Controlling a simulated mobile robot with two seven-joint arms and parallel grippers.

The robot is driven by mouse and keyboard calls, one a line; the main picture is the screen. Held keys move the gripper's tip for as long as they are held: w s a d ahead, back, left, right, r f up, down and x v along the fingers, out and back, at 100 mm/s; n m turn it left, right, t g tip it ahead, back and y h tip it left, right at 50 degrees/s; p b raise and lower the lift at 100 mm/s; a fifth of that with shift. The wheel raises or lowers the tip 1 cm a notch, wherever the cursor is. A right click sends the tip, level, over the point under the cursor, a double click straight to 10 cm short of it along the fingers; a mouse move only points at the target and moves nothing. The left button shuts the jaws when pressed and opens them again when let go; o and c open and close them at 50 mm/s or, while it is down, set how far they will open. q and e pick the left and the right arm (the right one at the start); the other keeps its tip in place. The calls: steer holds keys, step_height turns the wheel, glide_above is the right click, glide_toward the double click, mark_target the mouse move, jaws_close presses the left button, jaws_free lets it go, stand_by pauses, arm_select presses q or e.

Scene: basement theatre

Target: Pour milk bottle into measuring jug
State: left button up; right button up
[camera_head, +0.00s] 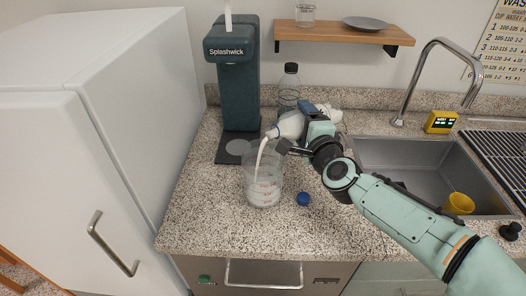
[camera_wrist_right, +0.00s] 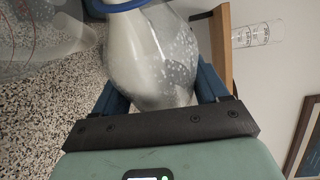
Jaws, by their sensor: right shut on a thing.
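The clear milk bottle (camera_head: 290,125) is tilted nearly on its side, its mouth down to the left. It also shows in the right wrist view (camera_wrist_right: 150,60), with a blue rim and white liquid inside. My right gripper (camera_head: 306,121) is shut around its body. A white stream runs from the mouth into the measuring jug (camera_head: 263,190), which stands upright on the counter below. The jug is clear with red markings and holds whitish liquid; its exact level is hard to tell. It shows partly in the wrist view (camera_wrist_right: 35,35). My left gripper is out of view.
A blue cap (camera_head: 303,199) lies right of the jug. A dark green Splashwick dispenser (camera_head: 238,85) and a dark-capped clear bottle (camera_head: 290,85) stand behind. The sink (camera_head: 400,160) with a yellow cup (camera_head: 459,204) is right; the white fridge (camera_head: 110,110) is left.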

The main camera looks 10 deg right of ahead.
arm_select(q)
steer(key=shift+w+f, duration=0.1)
arm_select(e)
steer(key=shift+r+n, duration=0.4)
steer(key=shift+r, duration=0.15)
stand_by(2.6)
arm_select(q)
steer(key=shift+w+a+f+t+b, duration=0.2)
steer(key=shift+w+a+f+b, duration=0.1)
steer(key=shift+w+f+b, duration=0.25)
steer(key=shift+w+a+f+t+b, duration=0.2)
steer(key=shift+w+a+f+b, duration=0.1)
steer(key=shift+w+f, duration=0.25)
arm_select(e)
steer(key=shift+a+n+t, duration=0.15)
steer(key=shift+n+t, duration=0.35)
steer(key=shift+n, duration=0.2)
stand_by(3.0)
